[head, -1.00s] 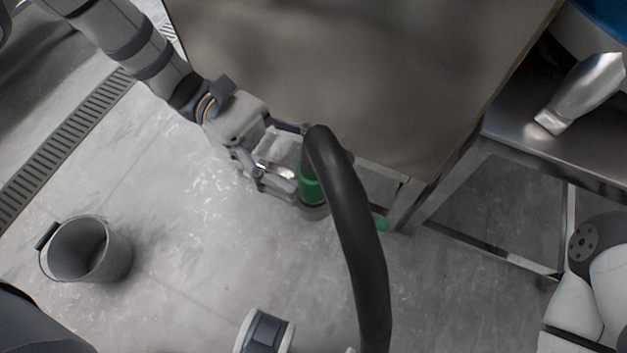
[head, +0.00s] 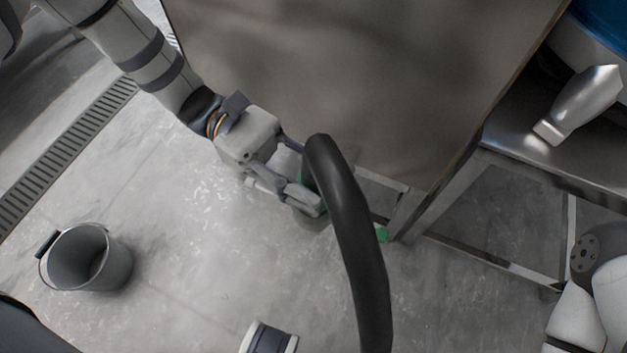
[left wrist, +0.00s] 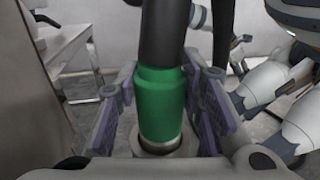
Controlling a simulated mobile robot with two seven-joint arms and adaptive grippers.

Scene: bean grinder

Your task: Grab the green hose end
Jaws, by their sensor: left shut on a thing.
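The green hose end (left wrist: 161,104) is a green sleeve on the black hose (left wrist: 163,35). In the left wrist view it stands upright between the two finger pads of my left gripper (left wrist: 160,112), over a round metal fitting (left wrist: 158,147). In the head view my left gripper (head: 312,190) is shut around it, and only a sliver of green shows behind the finger and the black hose (head: 350,230). My right gripper is not clearly in view.
A grey bucket (head: 88,258) stands on the floor at the left. A large metal panel (head: 340,75) is behind the gripper. A steel table (head: 510,150) with a metal scoop-like part (head: 585,98) is at the right. The floor around the bucket is clear.

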